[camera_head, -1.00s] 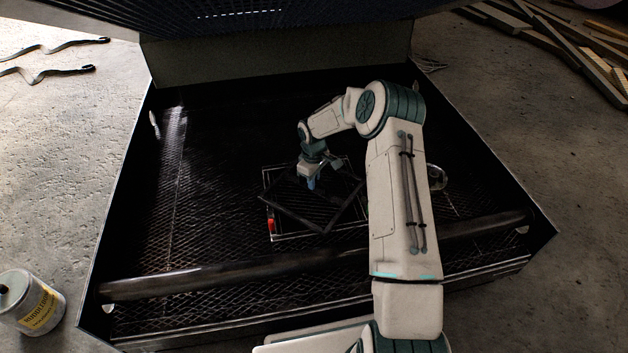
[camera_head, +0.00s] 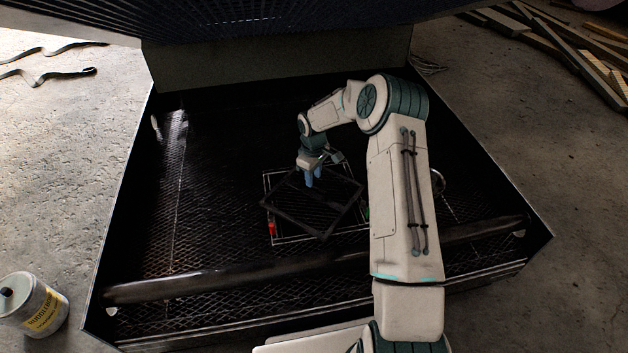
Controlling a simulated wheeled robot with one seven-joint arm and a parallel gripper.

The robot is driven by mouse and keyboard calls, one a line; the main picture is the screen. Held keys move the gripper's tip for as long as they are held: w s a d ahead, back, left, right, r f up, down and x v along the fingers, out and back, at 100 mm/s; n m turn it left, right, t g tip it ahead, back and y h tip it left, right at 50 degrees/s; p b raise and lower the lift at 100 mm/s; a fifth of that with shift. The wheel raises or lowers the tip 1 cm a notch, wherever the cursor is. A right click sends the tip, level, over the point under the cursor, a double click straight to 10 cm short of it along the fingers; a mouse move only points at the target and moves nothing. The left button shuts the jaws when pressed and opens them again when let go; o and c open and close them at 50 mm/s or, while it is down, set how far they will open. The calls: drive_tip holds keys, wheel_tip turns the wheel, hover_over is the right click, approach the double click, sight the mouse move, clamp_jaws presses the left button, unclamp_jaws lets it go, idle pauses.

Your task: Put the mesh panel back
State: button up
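The mesh panel (camera_head: 318,212) is a dark, roughly square plate near the middle of the enclosure (camera_head: 215,225). It sits turned at an angle to a thin light rectangular frame (camera_head: 300,241) on the mesh floor, overlapping most of it. I cannot tell whether the panel rests on the frame or is above it. My gripper (camera_head: 314,182) points down at the panel's upper middle, its bluish fingertips close together over it. Whether they grip the panel is too small to tell.
A red item (camera_head: 271,227) shows at the frame's left side, and a small green one (camera_head: 367,213) at its right. A dark bar (camera_head: 230,279) crosses the enclosure's front. A labelled can (camera_head: 38,305) stands outside at left. Wood planks (camera_head: 570,45) lie at upper right.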

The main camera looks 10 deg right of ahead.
sight(314, 185)
wheel_tip(314, 185, up, 8)
drive_tip(key=p, duration=0.3)
drive_tip(key=s+r+m+h, duration=0.1)
drive_tip(key=s+r+m, duration=0.3)
drive_tip(key=s+r, duration=1.25)
drive_tip(key=s+r+m, duration=0.2)
drive_tip(key=s, duration=0.8)
drive_tip(key=s+r+m+t+y, duration=0.1)
drive_tip(key=s+r+m, duration=0.1)
drive_tip(key=s, duration=0.8)
drive_tip(key=shift+r+m+b, duration=0.15)
drive_tip(key=shift+m+b, duration=0.15)
drive_tip(key=shift+m, duration=0.1)
drive_tip(key=shift+a+r, duration=0.1)
